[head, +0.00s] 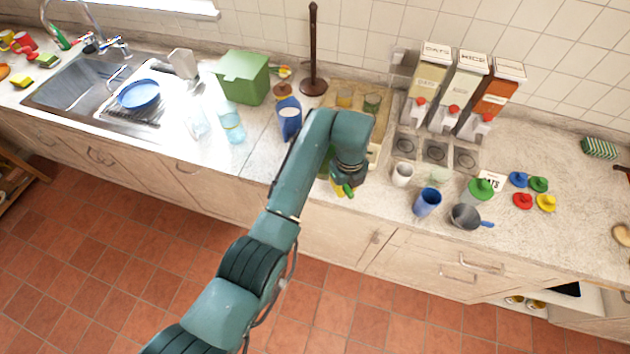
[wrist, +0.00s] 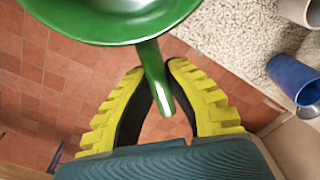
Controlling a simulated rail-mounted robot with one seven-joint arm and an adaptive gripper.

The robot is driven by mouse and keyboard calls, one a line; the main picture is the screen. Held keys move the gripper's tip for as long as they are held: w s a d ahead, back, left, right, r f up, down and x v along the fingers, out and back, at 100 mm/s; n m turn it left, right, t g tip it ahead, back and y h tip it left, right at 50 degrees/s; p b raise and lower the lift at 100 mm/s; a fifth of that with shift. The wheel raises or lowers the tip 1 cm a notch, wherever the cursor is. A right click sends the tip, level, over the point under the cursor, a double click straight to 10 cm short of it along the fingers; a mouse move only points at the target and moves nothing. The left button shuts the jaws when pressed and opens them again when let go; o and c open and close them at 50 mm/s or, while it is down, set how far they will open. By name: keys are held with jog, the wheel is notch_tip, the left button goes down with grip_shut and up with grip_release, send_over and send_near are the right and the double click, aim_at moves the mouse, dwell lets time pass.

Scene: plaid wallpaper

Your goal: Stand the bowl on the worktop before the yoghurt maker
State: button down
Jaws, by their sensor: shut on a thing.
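The green bowl (wrist: 110,30) has a pale inside and a stubby green handle (wrist: 158,85). My gripper (wrist: 157,72), with yellow ribbed fingers, is shut on that handle in the wrist view. In the head view my gripper (head: 345,188) is at the worktop's front edge, and only bits of green show by it; my arm hides most of the bowl. A tan unit (head: 357,88) with small jars, which looks like the yoghurt maker, stands behind my wrist against the wall. My arm covers its front and the worktop before it.
To the left are a blue container (head: 289,120), a bottle (head: 232,124) and a green box (head: 243,77). The worktop left of my wrist has some clear room.

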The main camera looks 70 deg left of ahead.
notch_tip(320, 180, down, 10)
jog(key=shift+r+b, duration=0.2)
jog(key=shift+b, duration=0.2)
jog(key=shift+f, duration=0.1)
jog(key=c, duration=1.2)
grip_release()
notch_tip(320, 180, up, 12)
jog(key=shift+s+d+r+p, duration=0.1)
jog(key=shift+s+p, duration=0.05)
jog(key=shift+p, duration=0.55)
